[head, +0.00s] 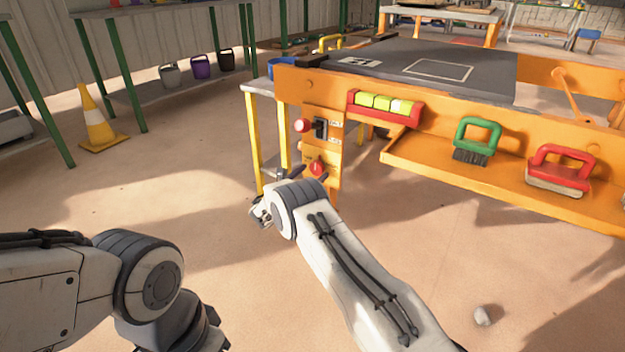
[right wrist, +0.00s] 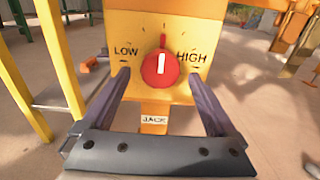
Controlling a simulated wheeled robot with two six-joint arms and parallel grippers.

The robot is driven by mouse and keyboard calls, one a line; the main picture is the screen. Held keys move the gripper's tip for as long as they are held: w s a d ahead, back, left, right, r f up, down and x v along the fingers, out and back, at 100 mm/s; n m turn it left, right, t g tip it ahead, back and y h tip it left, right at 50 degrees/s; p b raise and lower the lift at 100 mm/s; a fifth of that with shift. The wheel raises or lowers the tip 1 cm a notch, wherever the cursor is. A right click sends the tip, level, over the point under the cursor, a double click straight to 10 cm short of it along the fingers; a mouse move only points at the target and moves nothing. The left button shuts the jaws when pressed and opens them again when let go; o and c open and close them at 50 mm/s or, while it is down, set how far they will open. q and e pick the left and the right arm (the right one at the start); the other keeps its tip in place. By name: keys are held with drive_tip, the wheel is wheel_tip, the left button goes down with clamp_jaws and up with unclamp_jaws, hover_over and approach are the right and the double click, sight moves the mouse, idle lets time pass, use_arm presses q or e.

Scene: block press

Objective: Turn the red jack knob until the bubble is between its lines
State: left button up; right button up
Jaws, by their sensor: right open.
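The red jack knob (right wrist: 161,69) is on a yellow panel between the words LOW and HIGH, above a JACK label (right wrist: 154,120). Its white mark points about straight up. My right gripper (right wrist: 158,76) is open, with one finger on each side of the knob and gaps beside it. In the head view the knob (head: 317,168) is low on the orange press post, just beyond my right wrist. The red-framed level (head: 385,106) with a yellow-green vial is on the press's front beam; its bubble is too small to place surely.
A red button (head: 302,126) and a black lever switch (head: 320,127) sit above the knob. A green brush (head: 476,141) and a red brush (head: 560,170) are by the orange shelf at right. A traffic cone (head: 97,122) stands left; the floor between is clear.

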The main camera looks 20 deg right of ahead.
drive_tip(key=shift+w+d, duration=0.3)
drive_tip(key=shift+d, duration=0.1)
drive_tip(key=shift+r, duration=0.1)
drive_tip(key=c, duration=1.4)
drive_tip(key=shift+o, duration=0.2)
drive_tip(key=m, duration=0.4)
drive_tip(key=shift+a+m, duration=0.1)
drive_tip(key=shift+m, duration=0.2)
drive_tip(key=shift+m+b, duration=0.6)
drive_tip(key=shift+m, duration=2)
drive_tip(key=shift+a, duration=0.1)
